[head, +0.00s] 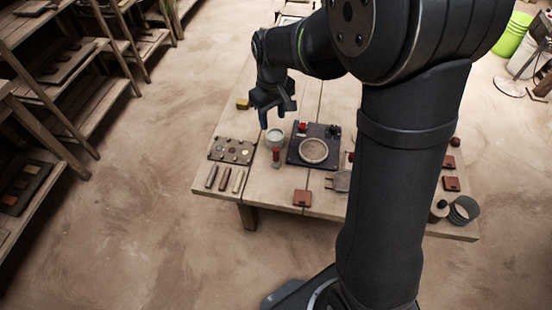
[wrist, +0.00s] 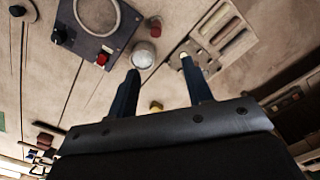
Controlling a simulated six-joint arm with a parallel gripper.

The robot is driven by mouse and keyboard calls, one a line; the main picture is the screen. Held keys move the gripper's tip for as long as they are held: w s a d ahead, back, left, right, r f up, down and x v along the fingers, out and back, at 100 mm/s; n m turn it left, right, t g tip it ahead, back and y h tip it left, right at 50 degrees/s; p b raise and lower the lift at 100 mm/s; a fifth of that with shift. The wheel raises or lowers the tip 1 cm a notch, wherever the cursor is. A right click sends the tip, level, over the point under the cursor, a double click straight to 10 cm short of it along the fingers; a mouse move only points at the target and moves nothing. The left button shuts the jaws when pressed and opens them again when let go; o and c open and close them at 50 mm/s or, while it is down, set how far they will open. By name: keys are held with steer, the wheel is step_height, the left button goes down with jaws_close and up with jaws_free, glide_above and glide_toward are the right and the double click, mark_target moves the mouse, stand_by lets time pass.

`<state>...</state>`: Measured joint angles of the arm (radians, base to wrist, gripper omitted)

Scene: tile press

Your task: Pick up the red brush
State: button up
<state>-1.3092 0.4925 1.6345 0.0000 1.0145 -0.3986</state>
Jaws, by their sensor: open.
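A small upright red-handled thing (head: 276,156) stands on the table just in front of a pale round cup (head: 275,138); it looks like the red brush, but it is too small to be sure. My gripper (head: 277,114) is open and empty, pointing down above the table, behind and above the cup and apart from the red-handled thing. In the wrist view my open fingers (wrist: 160,67) have bare table between them, and the pale cup (wrist: 144,54) shows near one fingertip. A small dark upright shape (wrist: 155,26) beyond the cup may be the brush.
A dark press plate (head: 331,134) with a round ring and red knob (head: 303,127) lies right of the cup. A tray with holes (head: 232,150) and several sticks (head: 224,178) lie left. A yellow block (head: 242,104) is at the back left.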

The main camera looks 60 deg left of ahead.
mark_target(276, 149)
step_height(276, 149, down, 12)
steer(key=shift+f, duration=0.15)
steer(key=shift+w+d+f, duration=0.15)
steer(key=shift+w+f, duration=0.05)
steer(key=shift+f, duration=1.15)
steer(key=shift+w+d+f, duration=0.1)
steer(key=shift+w+f, duration=0.1)
steer(key=shift+f, duration=1.1)
steer(key=shift+c, duration=0.3)
jaws_close()
